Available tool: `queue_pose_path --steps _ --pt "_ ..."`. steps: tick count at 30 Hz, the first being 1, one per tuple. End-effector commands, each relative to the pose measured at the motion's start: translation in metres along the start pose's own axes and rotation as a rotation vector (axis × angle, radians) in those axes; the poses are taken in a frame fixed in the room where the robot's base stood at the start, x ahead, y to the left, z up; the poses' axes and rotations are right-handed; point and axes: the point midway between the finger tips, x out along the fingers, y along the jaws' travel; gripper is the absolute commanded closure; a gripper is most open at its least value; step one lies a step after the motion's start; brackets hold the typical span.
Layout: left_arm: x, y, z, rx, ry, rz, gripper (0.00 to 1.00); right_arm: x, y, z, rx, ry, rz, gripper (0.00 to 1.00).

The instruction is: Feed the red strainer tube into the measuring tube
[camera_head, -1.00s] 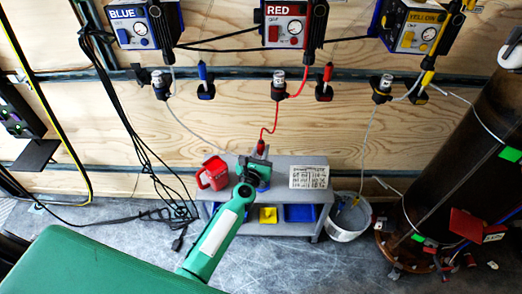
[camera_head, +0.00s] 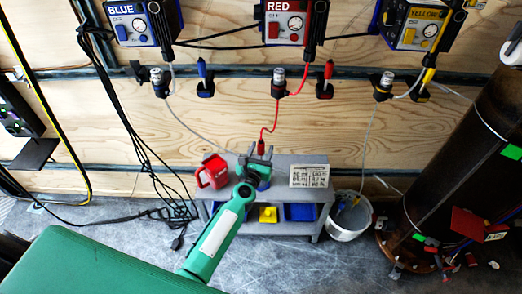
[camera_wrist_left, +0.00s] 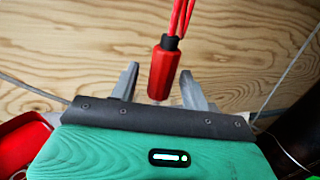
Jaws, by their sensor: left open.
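The red strainer (camera_head: 262,147) hangs upright on its red tube below the box marked RED. In the left wrist view the strainer (camera_wrist_left: 164,70) is a red cylinder with a dark collar, hanging between my two fingers with gaps on both sides. My left gripper (camera_head: 258,156) is open around it, above the grey bench; its fingers also show in the left wrist view (camera_wrist_left: 160,88). Clear-topped cylinders sit in black wall holders, one of them below the RED box (camera_head: 278,80); I cannot tell whether this is the measuring tube. My right gripper is out of view.
The grey bench (camera_head: 325,197) carries a red jug (camera_head: 212,172) left of my gripper and a printed card (camera_head: 310,176) to its right. A white bucket (camera_head: 350,217) stands beside it. A large dark cylinder (camera_head: 450,150) stands at right. Black cables hang at left.

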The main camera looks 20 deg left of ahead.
Motion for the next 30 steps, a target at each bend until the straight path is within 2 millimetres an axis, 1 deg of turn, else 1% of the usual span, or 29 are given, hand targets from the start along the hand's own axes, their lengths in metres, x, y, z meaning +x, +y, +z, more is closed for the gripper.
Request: queue_pose_path --steps 4,7,11,13,15,20,27,30 --pt "0.0 0.0 0.0 0.0 0.0 0.0 0.53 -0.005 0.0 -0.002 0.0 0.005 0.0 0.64" --pt "0.0 0.0 0.0 0.0 0.0 0.0 0.53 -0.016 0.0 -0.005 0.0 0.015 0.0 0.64" --pt "0.0 0.0 0.0 0.0 0.0 0.0 0.53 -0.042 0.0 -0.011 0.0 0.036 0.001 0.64" --pt "0.0 0.0 0.0 0.0 0.0 0.0 0.53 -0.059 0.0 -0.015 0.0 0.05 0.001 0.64" --pt "-0.018 0.0 -0.002 -0.001 0.003 0.0 0.53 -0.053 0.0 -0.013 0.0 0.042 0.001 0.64" --pt "-0.049 0.0 -0.001 0.0 0.001 0.0 0.53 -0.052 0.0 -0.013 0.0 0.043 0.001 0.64" --pt "-0.095 0.0 -0.002 0.002 0.002 0.0 0.53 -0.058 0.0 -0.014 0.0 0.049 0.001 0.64" --pt "-0.111 0.0 -0.002 0.001 0.001 -0.001 0.53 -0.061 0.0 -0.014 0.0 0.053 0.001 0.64"
